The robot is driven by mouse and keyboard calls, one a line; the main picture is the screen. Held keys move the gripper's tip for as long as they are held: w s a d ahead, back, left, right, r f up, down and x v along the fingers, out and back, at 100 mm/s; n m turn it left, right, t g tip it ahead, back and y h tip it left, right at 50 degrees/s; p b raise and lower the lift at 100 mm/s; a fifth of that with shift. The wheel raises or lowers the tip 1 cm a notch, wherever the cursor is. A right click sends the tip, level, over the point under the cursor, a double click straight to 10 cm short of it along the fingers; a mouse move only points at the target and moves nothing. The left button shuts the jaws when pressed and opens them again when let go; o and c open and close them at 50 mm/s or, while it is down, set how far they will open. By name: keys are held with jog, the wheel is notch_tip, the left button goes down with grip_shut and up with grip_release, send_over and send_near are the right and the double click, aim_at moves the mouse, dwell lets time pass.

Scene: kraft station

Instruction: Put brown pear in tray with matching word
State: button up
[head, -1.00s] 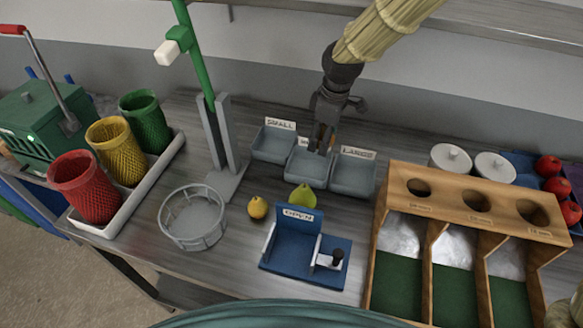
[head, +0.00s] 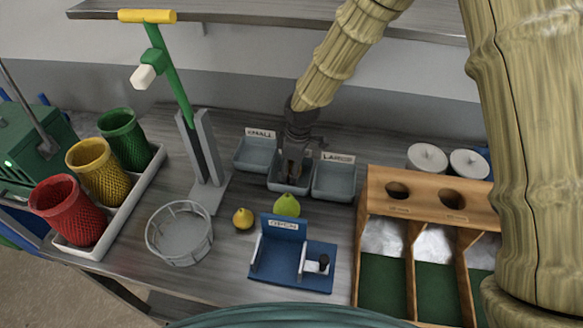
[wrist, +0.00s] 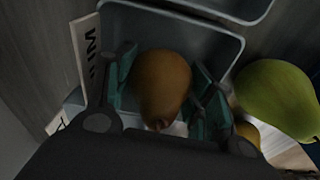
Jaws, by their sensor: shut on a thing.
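My gripper (head: 291,179) points down at the middle tray (head: 277,188), between the tray marked SMALL (head: 255,160) and the tray marked LARGE (head: 333,182). The brown pear (wrist: 162,86) is between my two fingers in the wrist view, and they are shut on it. The middle tray's grey wall (wrist: 222,42) shows around and behind the pear there. The middle tray's label (wrist: 85,50) is only partly seen in the wrist view and is hidden behind my gripper in the head view. I cannot tell whether the pear touches the tray floor.
A green pear (head: 287,206) and a small yellow pear (head: 243,219) stand in front of the trays. A blue OPEN fixture (head: 290,262), a round wire basket (head: 180,235) and a green post stand (head: 205,165) are near. A wooden divided rack (head: 415,210) is on the right.

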jog(key=shift+f, duration=0.4)
jog(key=o, duration=0.9)
jog(key=shift+f, duration=0.1)
jog(key=r+b, duration=0.1)
jog(key=r, duration=0.3)
jog(key=d+r+b, duration=0.1)
jog(key=r, duration=0.3)
jog(key=r+b, duration=0.1)
jog(key=r, duration=0.3)
jog(key=shift+s+d+r, duration=0.15)
jog(key=shift+s, duration=0.1)
